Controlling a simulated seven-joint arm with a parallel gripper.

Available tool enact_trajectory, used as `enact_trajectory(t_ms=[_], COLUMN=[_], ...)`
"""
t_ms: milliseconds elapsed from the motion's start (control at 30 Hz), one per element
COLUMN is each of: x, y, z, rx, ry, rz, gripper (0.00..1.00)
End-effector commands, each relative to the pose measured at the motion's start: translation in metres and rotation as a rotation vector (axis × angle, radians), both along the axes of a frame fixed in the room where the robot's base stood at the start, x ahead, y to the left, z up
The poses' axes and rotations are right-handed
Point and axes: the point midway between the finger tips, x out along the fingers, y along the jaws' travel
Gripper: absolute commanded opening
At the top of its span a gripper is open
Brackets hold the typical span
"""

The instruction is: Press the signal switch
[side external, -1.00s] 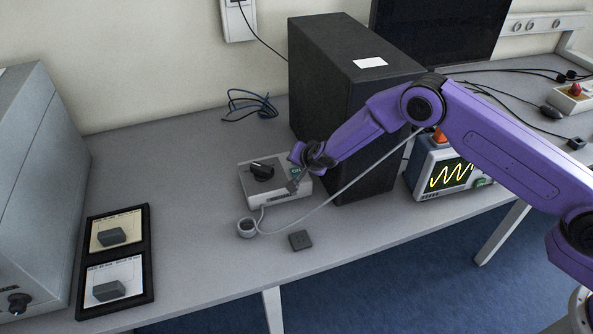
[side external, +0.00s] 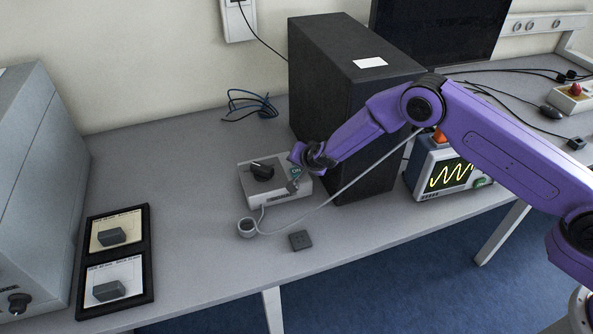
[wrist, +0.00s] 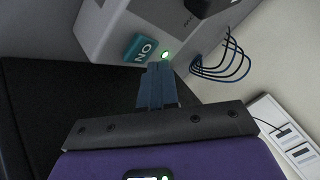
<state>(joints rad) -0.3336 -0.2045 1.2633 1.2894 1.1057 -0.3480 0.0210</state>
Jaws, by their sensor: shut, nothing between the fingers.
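A light grey box (side external: 262,192) with a black knob (side external: 262,171) on top stands on the bench in front of the black tower. At its right end is a teal switch (side external: 296,171) marked ON. The switch (wrist: 139,48) also shows in the wrist view, with a lit green lamp (wrist: 165,55) beside it. My gripper (side external: 293,186) is shut and empty, at the right end of the box. In the wrist view my closed fingertips (wrist: 159,68) are right beside the switch and just below the lamp. I cannot tell whether they touch the box.
A black tower (side external: 345,110) stands close behind my wrist. A screen unit with a yellow wave (side external: 451,176) is to the right. A small dark block (side external: 300,240) lies in front.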

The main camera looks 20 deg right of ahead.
Motion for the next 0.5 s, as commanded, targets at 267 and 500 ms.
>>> enact_trajectory(t_ms=[267, 500], x=[-0.0002, 0.0000], y=[-0.0003, 0.0000], z=[-0.0081, -0.0079], rx=[0.000, 0.001], ry=[0.001, 0.000], rz=[-0.001, -0.001], gripper=[0.00, 0.00])
